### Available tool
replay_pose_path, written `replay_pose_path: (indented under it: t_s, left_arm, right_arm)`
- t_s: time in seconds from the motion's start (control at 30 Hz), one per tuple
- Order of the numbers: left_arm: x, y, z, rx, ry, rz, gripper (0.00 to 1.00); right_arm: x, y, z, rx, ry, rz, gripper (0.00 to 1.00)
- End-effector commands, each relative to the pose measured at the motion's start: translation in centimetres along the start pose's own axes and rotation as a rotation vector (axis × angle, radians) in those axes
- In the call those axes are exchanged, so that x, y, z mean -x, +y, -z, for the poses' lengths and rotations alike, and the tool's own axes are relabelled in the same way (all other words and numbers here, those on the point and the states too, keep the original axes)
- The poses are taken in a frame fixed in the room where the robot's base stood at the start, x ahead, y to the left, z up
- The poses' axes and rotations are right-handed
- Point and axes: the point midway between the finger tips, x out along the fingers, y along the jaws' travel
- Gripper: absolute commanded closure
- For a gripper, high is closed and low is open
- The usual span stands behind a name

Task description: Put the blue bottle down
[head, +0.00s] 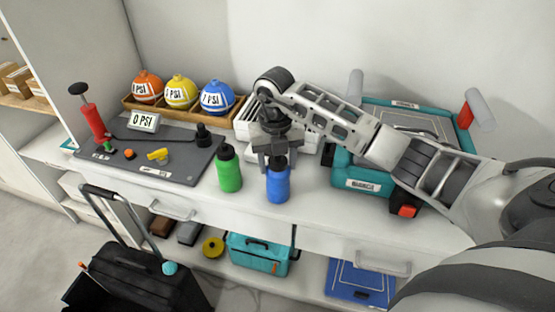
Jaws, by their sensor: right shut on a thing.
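The blue bottle (278,185) is upright near the front edge of the white counter, with its dark cap between the fingers of my right gripper (277,160). The gripper comes from above and is shut on the bottle's top. The bottle's base looks at or very near the counter surface; I cannot tell whether it touches. A green bottle (229,170) with a black cap stands just left of it, apart from it. My left gripper is not in view.
A dark mat (180,165) with a red pump (93,120) and small parts lies left. Orange, yellow and blue balls (216,97) sit in a tray behind. A teal case (362,178) stands right, partly behind my arm. A black wheeled case (130,270) stands below.

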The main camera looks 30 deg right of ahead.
Motion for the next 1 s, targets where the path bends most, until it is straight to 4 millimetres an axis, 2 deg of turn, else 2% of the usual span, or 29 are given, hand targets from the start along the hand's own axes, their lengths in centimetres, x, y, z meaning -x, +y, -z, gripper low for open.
replay_pose_path:
  t_s: [0.03,0.1,0.47,0.57,0.83,1.0]
  left_arm:
    - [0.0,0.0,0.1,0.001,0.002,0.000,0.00]
    - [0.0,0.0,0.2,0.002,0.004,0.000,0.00]
    - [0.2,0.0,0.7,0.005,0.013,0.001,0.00]
    - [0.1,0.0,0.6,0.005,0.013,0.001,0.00]
    - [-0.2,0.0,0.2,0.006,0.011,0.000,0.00]
    - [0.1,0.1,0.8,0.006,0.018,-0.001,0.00]
  right_arm:
    - [-0.1,0.0,0.0,-0.001,0.000,0.000,0.39]
    - [-0.1,0.0,0.0,-0.001,0.000,0.000,0.25]
    - [0.6,0.0,-0.1,0.000,-0.002,-0.001,0.25]
    - [1.9,0.0,-0.1,0.000,-0.004,-0.001,0.25]
    - [7.8,0.0,-0.1,0.000,-0.005,-0.001,0.25]
    - [10.9,-0.1,-0.1,-0.001,-0.004,0.001,0.25]
